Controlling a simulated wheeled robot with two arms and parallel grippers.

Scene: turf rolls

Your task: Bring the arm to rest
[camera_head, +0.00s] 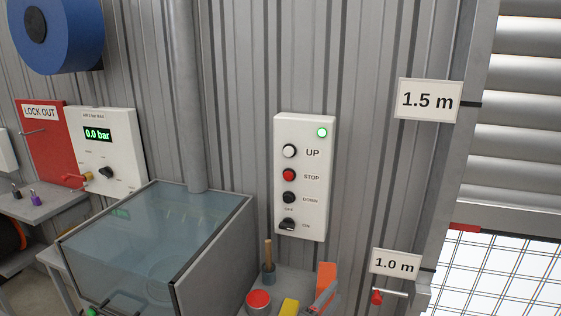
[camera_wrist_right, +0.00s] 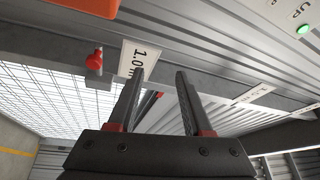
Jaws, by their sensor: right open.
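My right gripper (camera_head: 328,291) shows only in small part at the bottom of the head view, near an orange piece. In the right wrist view my right gripper (camera_wrist_right: 164,78) has two dark fingers with red at their bases. They stand apart with nothing gripped between them. Behind them are the "1.0 m" sign (camera_wrist_right: 137,60) and the metal wall. My left gripper is not in view.
A control box (camera_head: 305,180) with a lit green lamp hangs on the wall. A glass-topped cabinet (camera_head: 215,250) stands left of it. A red knob (camera_head: 376,297) sits under the "1.0 m" sign.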

